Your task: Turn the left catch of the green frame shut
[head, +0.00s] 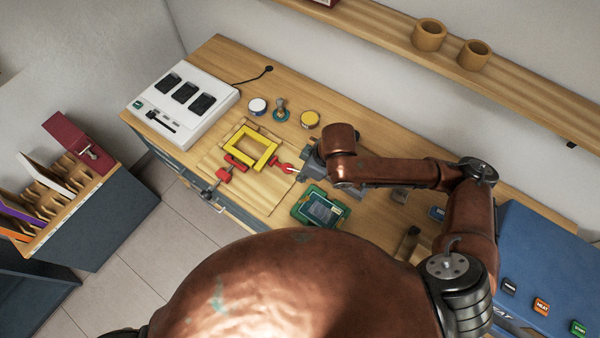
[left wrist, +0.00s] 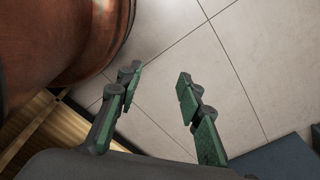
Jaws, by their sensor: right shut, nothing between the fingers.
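The green frame (head: 297,208) lies on the bench near its front edge in the head view, with a dark grey-blue panel inside. Its catches are too small to make out. My right gripper (head: 303,172) is above the bench, behind the green frame and beside a red clamp; it is shut and empty, apart from the frame in the picture. My left gripper (left wrist: 158,78) shows in the left wrist view, open and empty over the tiled floor, away from the bench top. It does not show in the head view.
A yellow frame (head: 235,143) with red clamps (head: 226,174) lies on a wooden board left of the green frame. A blue box (head: 545,265) is at the right. A rack (head: 60,205) stands at the left.

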